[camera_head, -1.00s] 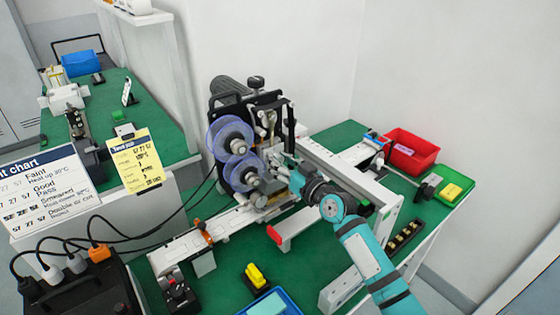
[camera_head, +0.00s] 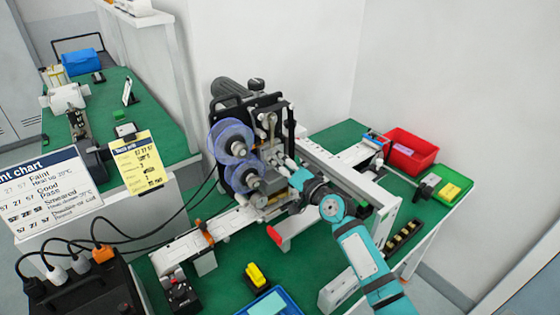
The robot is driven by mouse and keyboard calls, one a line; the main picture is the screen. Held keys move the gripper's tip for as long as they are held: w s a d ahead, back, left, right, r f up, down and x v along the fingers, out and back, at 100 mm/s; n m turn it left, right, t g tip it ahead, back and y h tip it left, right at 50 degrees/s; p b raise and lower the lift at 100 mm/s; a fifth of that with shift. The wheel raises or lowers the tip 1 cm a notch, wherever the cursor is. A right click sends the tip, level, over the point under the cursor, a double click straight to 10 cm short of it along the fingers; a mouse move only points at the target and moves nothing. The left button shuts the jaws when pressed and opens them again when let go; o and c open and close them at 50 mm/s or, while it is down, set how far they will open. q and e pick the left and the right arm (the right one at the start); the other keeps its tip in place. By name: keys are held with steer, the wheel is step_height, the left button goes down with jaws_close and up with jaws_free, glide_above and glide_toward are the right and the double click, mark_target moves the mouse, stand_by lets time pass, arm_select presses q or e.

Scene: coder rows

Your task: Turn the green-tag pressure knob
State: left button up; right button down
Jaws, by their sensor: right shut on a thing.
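The coder machine (camera_head: 272,112) stands at the middle of the green table, with two translucent purple reels (camera_head: 232,142) on its front. My right gripper (camera_head: 293,180) is at the right side of the coder, low beside its print head. It is shut on a small part there, which its fingers hide. I take this part for the pressure knob, but neither the knob nor a green tag can be made out. My left gripper is not in view.
A white rail (camera_head: 348,178) runs close behind my right arm. A red bin (camera_head: 410,152) and a green tray (camera_head: 440,184) stand to the right. A blue tray (camera_head: 268,303) and a yellow block (camera_head: 256,275) are at the front.

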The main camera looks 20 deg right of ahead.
steer(key=shift+m, duration=0.6)
steer(key=c, duration=1)
jaws_free()
steer(key=shift+s, duration=0.1)
steer(key=v, duration=1.2)
